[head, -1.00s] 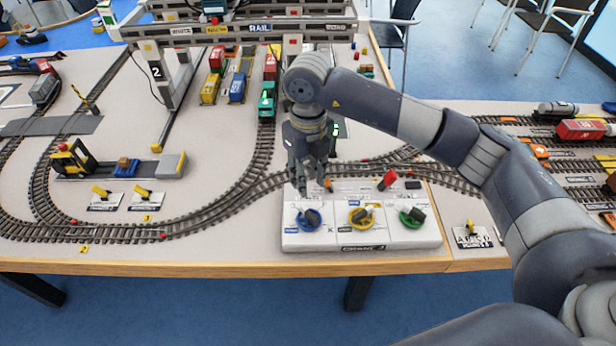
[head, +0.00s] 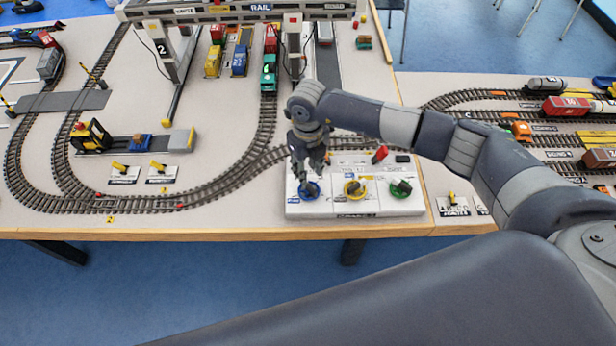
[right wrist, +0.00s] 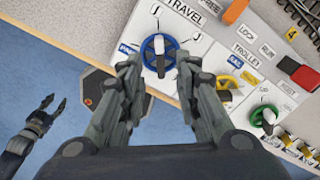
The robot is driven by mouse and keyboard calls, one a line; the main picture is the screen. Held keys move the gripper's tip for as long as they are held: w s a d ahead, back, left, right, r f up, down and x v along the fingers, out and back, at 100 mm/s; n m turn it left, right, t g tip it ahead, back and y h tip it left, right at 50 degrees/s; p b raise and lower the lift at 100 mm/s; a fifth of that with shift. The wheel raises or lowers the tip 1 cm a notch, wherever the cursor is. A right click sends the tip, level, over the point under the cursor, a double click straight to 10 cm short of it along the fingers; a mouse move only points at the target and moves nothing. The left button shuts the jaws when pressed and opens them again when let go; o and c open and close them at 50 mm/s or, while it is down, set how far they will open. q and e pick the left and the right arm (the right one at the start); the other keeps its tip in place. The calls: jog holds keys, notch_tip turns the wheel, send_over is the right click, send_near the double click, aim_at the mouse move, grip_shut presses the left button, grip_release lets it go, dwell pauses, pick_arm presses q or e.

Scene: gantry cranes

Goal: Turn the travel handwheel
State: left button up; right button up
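The travel handwheel is the blue wheel (head: 313,194) with a dark grip at the left of the white control panel (head: 330,207). In the right wrist view the blue wheel (right wrist: 148,52) lies below the printed word TRAVEL. My right gripper (head: 305,178) is just over it, partly hiding it in the head view. In the right wrist view its fingers (right wrist: 160,62) are apart and empty, one toward each side of the wheel's near edge; I cannot tell whether they touch it. My left gripper (right wrist: 55,101) shows only in the right wrist view, open and empty over the floor.
A yellow wheel (head: 355,188) and a green wheel (head: 400,188) sit to the right on the same panel. A red block (head: 380,154) stands behind them. Rails curve behind the panel, and a gantry crane (head: 250,10) spans the back. The table's front edge is close.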

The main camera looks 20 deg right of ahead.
aim_at(309, 189)
notch_tip(309, 189, down, 7)
jog(key=shift+r+p, duration=0.2)
jog(key=shift+p, duration=0.35)
grip_shut()
